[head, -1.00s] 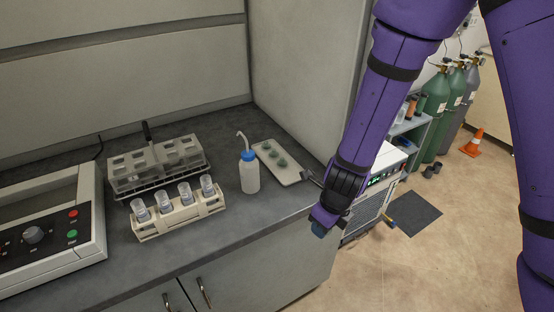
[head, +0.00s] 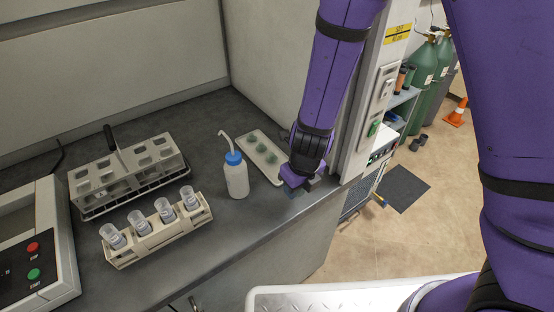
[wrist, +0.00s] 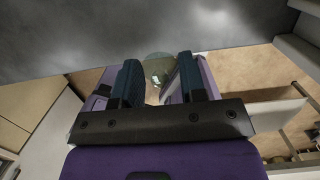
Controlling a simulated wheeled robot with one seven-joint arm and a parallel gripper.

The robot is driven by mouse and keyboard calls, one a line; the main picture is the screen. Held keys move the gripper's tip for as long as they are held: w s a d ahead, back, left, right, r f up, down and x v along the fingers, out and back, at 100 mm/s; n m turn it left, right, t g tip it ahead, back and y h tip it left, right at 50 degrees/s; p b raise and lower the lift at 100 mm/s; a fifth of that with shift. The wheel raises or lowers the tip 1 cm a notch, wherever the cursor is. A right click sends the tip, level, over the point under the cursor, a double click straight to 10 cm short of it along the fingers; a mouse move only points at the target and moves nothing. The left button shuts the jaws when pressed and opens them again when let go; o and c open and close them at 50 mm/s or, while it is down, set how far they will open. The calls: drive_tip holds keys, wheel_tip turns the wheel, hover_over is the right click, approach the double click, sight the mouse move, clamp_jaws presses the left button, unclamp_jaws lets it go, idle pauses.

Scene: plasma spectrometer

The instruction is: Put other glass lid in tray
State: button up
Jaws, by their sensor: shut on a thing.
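My gripper (head: 293,191) is over the counter's front edge, just in front of the tray's near end. In the wrist view, my gripper (wrist: 158,78) is shut on a clear round glass lid (wrist: 158,66) held between its dark blue fingers. The held lid cannot be made out in the head view. My arm and gripper are close to the tray's near right corner.
A wash bottle with a blue cap (head: 236,176) stands left of the tray. A beige rack of glass vessels (head: 158,230) and a grey rack with a black handle (head: 128,172) stand farther left. A white cabinet edge (head: 365,120) rises close to my arm's right.

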drive_tip(key=w+a, duration=0.1)
drive_tip(key=w, duration=0.3)
drive_tip(key=w+a, duration=0.1)
drive_tip(key=w, duration=0.2)
drive_tip(key=w+a+f, duration=0.1)
drive_tip(key=w, duration=0.3)
drive_tip(key=shift+w+f, duration=0.1)
drive_tip(key=shift+w, duration=0.25)
drive_tip(key=shift+f, duration=1.75)
drive_tip(key=shift+f, duration=0.15)
drive_tip(key=o, duration=0.9)
drive_tip(key=r, duration=0.4)
drive_tip(key=s+r, duration=0.1)
drive_tip(key=r, duration=0.3)
drive_tip(key=d+r, duration=0.1)
drive_tip(key=r, duration=0.3)
drive_tip(key=shift+s+r, duration=0.1)
drive_tip(key=shift+s, duration=0.1)
